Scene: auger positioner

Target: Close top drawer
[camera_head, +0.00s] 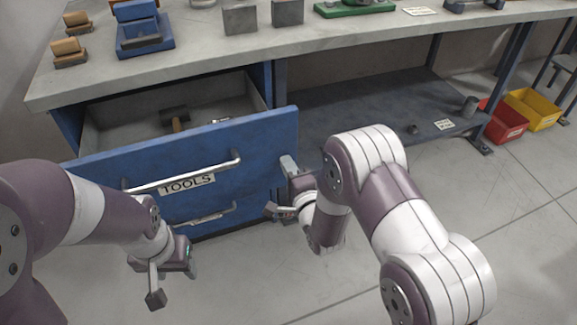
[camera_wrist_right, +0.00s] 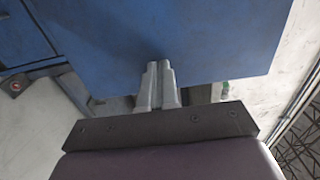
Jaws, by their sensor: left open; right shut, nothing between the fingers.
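The blue top drawer (camera_head: 252,138) stands pulled out under the workbench. Its front carries a silver bar handle (camera_head: 185,176) and a "TOOLS" label. A hammer (camera_head: 175,118) lies inside. My right gripper (camera_head: 287,166) is at the right end of the drawer front. In the right wrist view its two fingers (camera_wrist_right: 158,66) are together and empty, with their tips at or very near a blue panel (camera_wrist_right: 190,35); contact is unclear. My left gripper (camera_head: 172,284) is open and empty, low in front of the drawers, apart from the handle.
A lower drawer with its own handle (camera_head: 205,216) sits below and looks shut. The grey benchtop (camera_head: 190,66) holds blocks and small fixtures. Red (camera_head: 502,121) and yellow (camera_head: 532,109) bins stand at the right. The floor in front is clear.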

